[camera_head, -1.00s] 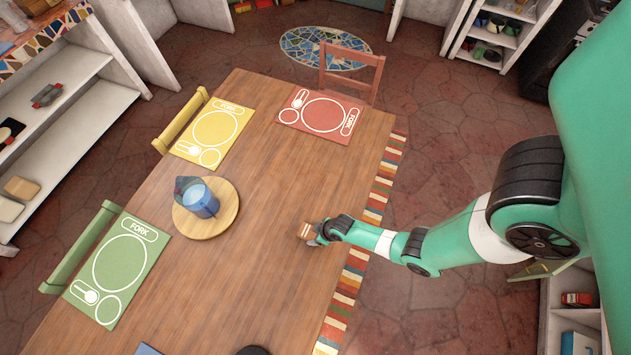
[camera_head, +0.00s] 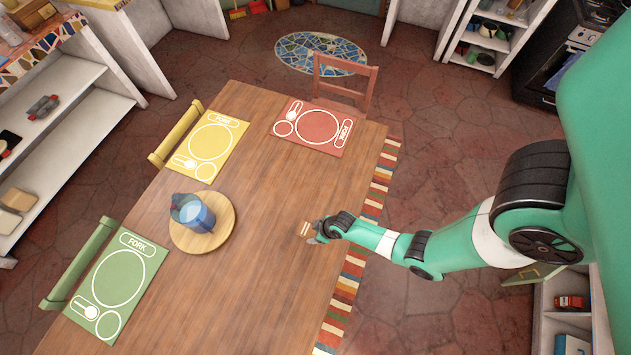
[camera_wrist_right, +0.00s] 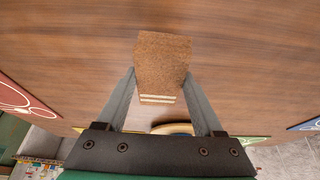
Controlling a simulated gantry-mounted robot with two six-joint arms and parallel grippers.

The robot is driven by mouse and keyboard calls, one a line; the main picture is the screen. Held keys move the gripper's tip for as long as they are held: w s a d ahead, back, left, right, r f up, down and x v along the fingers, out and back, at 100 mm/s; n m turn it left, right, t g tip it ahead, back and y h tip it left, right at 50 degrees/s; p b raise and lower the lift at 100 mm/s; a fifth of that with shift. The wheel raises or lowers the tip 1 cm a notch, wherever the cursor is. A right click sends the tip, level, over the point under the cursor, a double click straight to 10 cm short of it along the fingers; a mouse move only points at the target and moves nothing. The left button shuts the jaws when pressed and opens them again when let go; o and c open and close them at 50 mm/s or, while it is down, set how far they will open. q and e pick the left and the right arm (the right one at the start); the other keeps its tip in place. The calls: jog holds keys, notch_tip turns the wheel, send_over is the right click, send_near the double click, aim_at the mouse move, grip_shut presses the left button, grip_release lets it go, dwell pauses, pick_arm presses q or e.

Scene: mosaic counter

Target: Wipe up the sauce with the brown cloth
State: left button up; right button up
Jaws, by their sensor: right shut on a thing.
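My right gripper (camera_head: 314,236) is over the right part of the wooden table (camera_head: 265,270), near its striped edge. It is shut on the brown cloth (camera_head: 304,229), a small brown piece with pale stripes. In the right wrist view the cloth (camera_wrist_right: 163,62) sits between the two fingers, with its striped end toward the wrist. I cannot tell whether the cloth touches the table. I see no sauce in either view; the wood around the cloth looks clean. My left gripper is not in view.
Yellow (camera_head: 225,128), red (camera_head: 334,112) and green (camera_head: 125,290) placemats lie along the table edges. Chairs stand at the left and far sides.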

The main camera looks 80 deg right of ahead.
jog(key=shift+r+p, duration=1.1)
jog(key=shift+r, duration=0.4)
